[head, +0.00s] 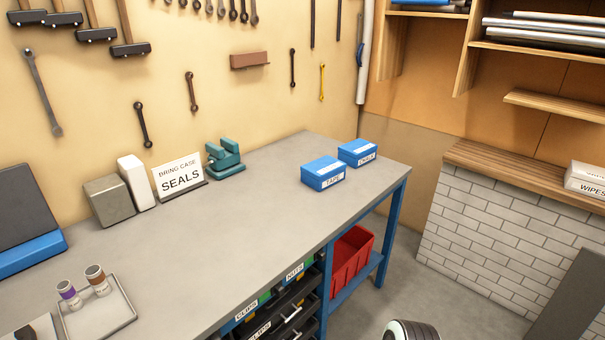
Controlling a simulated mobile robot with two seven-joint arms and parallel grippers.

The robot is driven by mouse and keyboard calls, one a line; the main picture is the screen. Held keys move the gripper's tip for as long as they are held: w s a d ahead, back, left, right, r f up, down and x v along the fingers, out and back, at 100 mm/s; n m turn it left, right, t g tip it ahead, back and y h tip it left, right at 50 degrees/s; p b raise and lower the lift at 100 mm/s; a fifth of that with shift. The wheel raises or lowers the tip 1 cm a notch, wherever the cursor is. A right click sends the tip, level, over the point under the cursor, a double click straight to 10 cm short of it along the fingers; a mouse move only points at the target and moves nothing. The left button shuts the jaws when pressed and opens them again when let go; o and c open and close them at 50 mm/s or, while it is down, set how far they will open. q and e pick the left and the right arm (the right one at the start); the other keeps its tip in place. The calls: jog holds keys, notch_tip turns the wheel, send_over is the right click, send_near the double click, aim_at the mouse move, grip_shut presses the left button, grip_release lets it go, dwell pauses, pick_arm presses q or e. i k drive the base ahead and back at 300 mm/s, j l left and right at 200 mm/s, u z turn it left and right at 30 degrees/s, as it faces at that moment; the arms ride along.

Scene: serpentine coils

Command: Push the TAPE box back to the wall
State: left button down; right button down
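The TAPE box (323,173) is a small blue box with a white label on its front, sitting on the grey workbench (240,215) toward its right end. It stands apart from the tool wall (225,75), with bare bench top behind it. A similar blue box labelled CHALK (358,152) sits close behind it to the right.
A green vise (225,160) and a SEALS sign (180,177) stand along the wall, left of the TAPE box. A tray (98,308) with two small bottles is at the front left. A red bin (350,256) sits below the bench.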

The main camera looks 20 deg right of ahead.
aim_at(320, 174)
jog(key=l+u, duration=0.25)
jog(key=u, duration=0.15)
jog(key=l+u, duration=0.5)
jog(key=u, duration=0.25)
jog(key=l+u, duration=0.2)
jog(key=l, duration=0.15)
jog(key=k+l+u, duration=0.15)
jog(key=l, duration=0.15)
jog(key=l+u, duration=0.2)
jog(key=l, duration=0.15)
jog(key=k+l+u, duration=0.1)
jog(key=l, duration=0.25)
jog(key=k+l, duration=0.25)
jog(key=k+l+u, duration=0.15)
jog(key=l, duration=0.2)
